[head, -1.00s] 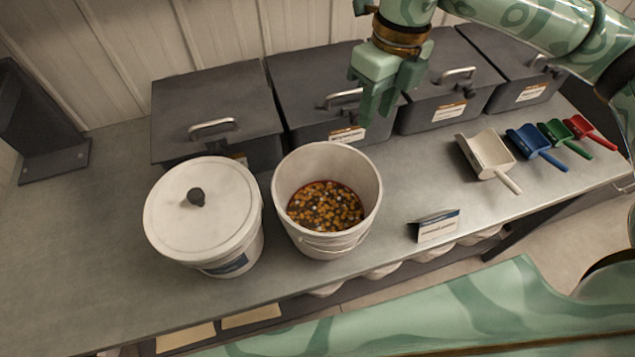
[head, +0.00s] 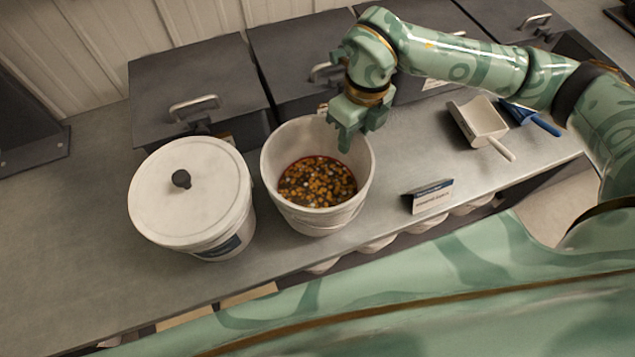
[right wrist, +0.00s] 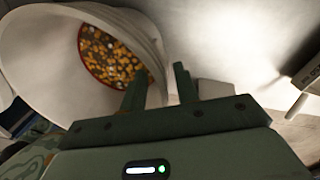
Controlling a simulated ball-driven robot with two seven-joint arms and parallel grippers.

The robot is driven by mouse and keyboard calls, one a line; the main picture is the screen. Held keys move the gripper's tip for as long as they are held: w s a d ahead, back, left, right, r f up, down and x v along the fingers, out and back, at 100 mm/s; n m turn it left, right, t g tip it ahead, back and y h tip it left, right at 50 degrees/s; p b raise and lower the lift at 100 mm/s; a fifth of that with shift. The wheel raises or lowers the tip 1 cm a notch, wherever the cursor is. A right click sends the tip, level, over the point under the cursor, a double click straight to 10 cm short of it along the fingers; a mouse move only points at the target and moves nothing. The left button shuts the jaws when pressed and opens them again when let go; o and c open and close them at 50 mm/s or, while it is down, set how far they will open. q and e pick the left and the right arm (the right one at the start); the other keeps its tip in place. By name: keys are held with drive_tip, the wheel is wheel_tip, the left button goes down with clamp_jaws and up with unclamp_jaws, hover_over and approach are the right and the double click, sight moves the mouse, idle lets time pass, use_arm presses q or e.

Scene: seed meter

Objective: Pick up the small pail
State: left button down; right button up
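The open white pail (head: 318,220) stands upright on the grey bench, with orange, dark and pale seeds in its bottom. It also shows tilted in the right wrist view (right wrist: 45,65). My right gripper (head: 354,140) points down at the pail's back right rim, empty. In the right wrist view my right gripper (right wrist: 160,90) has its two fingers apart, one overlapping the pail's rim and one outside it. I cannot tell whether either finger touches the pail. My left gripper is not in view.
A white lidded bucket (head: 190,190) stands close on the pail's left. Dark lidded bins (head: 195,85) line the back. The bench's front left is clear.

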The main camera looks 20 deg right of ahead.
drive_tip(key=shift+f, duration=0.65)
clamp_jaws()
drive_tip(key=shift+r, duration=0.1)
idle(0.8)
